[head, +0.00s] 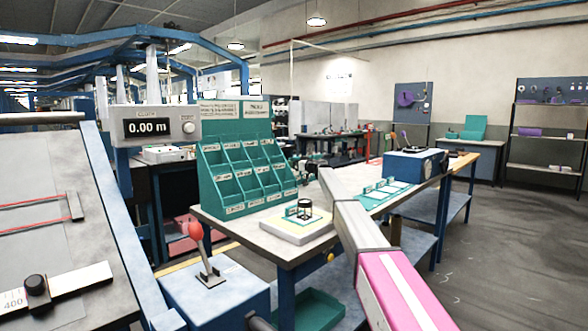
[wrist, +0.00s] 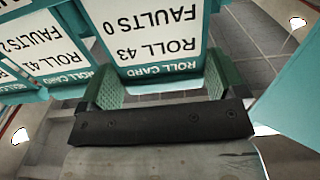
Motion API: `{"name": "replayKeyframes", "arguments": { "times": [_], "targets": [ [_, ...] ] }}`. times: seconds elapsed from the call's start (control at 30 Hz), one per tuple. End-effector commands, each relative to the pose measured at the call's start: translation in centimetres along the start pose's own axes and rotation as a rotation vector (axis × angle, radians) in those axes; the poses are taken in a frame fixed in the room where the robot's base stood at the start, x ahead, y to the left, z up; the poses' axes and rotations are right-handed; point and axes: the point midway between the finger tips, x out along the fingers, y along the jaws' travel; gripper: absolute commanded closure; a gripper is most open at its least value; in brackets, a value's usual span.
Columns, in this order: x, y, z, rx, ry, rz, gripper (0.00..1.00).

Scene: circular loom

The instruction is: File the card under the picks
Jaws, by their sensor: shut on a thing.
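The roll card (wrist: 152,35) is white with a teal strip and reads ROLL 43, FAULTS 0, upside down in the wrist view. My gripper (wrist: 160,84) is shut on it, a green pad on each side. In the head view the gripper and held card cannot be made out clearly near my pink and grey arm. The teal card rack (head: 206,176) stands on the workbench, with stepped rows of labelled pockets. Its labels and header signs are too small to read, so the picks pocket cannot be told.
In the wrist view, another card (wrist: 42,52) shows at left. A flat teal tray (head: 368,202) lies on the workbench (head: 290,250), right of a pale pad (head: 285,231) bearing a small black-rimmed glass (head: 305,208). A blue box (head: 413,164) stands behind. A red-knobbed lever (head: 196,231) stands in front.

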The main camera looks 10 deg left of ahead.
Motion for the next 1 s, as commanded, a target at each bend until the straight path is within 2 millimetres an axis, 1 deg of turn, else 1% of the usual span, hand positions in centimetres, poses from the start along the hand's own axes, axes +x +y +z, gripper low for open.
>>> {"name": "replayKeyframes", "arguments": {
  "times": [0.33,0.47,1.0],
  "targets": [
    [0.0,0.0,-0.7,0.0,0.0,0.0,0.39],
    [0.0,0.0,-1.4,0.0,0.0,0.0,0.39],
    [0.0,0.0,-6.4,-0.001,0.0,0.0,0.39]
  ]
}}
